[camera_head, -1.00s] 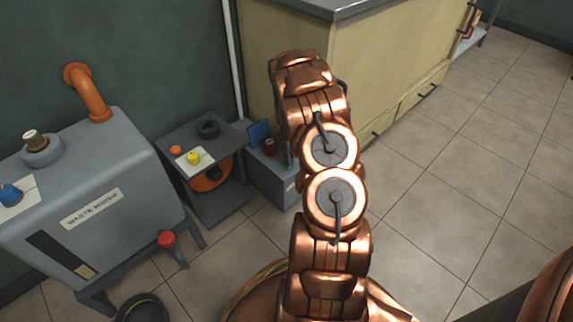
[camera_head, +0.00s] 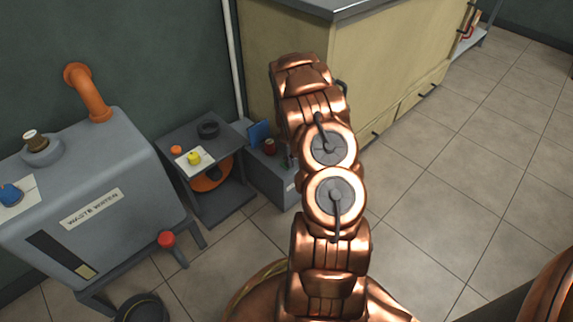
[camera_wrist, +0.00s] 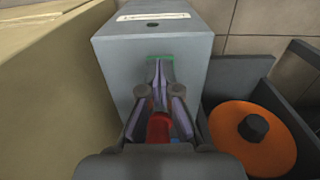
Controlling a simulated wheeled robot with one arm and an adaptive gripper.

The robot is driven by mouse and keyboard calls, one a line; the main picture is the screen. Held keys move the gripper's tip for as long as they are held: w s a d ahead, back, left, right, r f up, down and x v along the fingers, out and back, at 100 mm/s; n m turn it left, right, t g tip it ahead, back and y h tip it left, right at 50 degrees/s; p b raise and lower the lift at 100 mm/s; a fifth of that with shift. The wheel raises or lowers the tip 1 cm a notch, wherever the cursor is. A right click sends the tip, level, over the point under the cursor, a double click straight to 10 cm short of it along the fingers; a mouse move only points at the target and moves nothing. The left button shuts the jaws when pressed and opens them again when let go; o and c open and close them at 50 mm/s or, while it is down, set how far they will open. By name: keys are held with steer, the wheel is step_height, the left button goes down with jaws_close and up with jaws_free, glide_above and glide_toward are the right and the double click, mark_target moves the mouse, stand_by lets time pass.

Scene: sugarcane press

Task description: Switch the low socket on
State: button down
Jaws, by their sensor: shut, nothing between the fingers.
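The low socket is a grey box (camera_head: 272,178) near the floor, between the small dark stand and the beige cabinet. It has a raised blue flap (camera_head: 259,134) and a dark red knob (camera_head: 269,147) on top. The wrist view shows the grey box (camera_wrist: 153,38) from above, with a pale label and a green part (camera_wrist: 160,57). My gripper (camera_wrist: 160,68) is shut and empty, its fingertips right at the green part; contact cannot be told. A red part (camera_wrist: 159,127) shows behind the fingers. In the head view my arm hides most of the gripper.
The waste water tank (camera_head: 85,190) stands at the left, with a red knob (camera_head: 166,239) low at its front. The dark stand (camera_head: 215,145) holds a yellow button and an orange wheel (camera_wrist: 252,140) below. The beige cabinet (camera_head: 330,65) is close behind. Open floor lies right.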

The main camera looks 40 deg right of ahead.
steer(key=shift+f, duration=0.15)
steer(key=shift+r+p, duration=1.65)
steer(key=shift+r, duration=1.85)
